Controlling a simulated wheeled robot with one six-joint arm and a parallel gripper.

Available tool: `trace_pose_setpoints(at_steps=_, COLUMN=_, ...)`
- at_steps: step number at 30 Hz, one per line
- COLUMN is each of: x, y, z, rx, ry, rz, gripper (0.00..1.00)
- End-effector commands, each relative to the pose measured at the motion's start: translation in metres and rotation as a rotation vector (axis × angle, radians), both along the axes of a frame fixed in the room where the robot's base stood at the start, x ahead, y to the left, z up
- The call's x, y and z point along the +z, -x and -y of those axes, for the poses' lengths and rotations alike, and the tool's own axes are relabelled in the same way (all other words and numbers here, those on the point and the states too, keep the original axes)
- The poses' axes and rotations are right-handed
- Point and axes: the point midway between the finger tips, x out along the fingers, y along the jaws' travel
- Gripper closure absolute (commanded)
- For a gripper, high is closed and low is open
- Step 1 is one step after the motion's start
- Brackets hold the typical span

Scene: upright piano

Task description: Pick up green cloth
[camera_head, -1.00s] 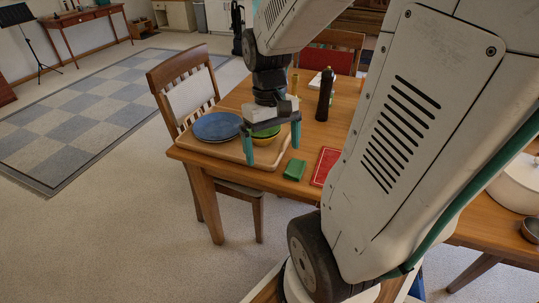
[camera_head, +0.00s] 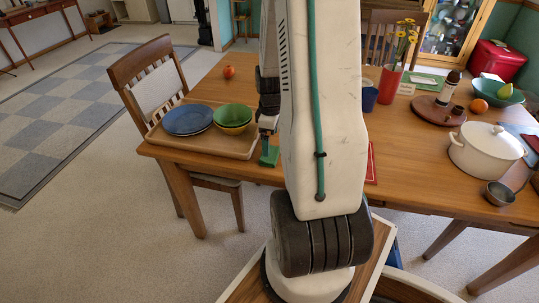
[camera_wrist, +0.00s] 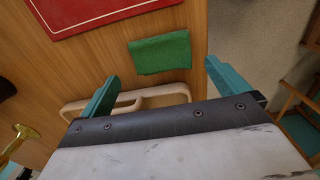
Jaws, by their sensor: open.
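The green cloth (camera_wrist: 160,53) lies folded and flat on the wooden table near its edge, in the wrist view. My gripper (camera_wrist: 161,68) is open and empty above the table, its teal fingers wide apart with the cloth ahead of the gap between them. In the head view the cloth (camera_head: 270,158) shows small beside the tray's right corner, just below my gripper, and my arm hides much of that area. I cannot tell the exact height of the fingers over the cloth.
A wooden tray (camera_head: 177,145) with a blue plate (camera_head: 188,119) and stacked bowls (camera_head: 233,116) stands left of the cloth. A red mat (camera_wrist: 95,12) lies near the cloth. A chair (camera_head: 150,75) stands at the left.

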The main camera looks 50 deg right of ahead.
Motion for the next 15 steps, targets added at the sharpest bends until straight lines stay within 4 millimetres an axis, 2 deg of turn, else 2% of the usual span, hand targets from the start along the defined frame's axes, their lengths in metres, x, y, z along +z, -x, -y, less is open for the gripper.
trace_pose_setpoints(at_steps=10, x=-0.048, y=-0.002, z=-0.003, rx=-0.002, ry=-0.004, rz=-0.004, gripper=0.00)
trace_pose_setpoints(at_steps=15, x=-0.060, y=-0.002, z=-0.003, rx=-0.002, ry=-0.001, rz=-0.002, gripper=0.00)
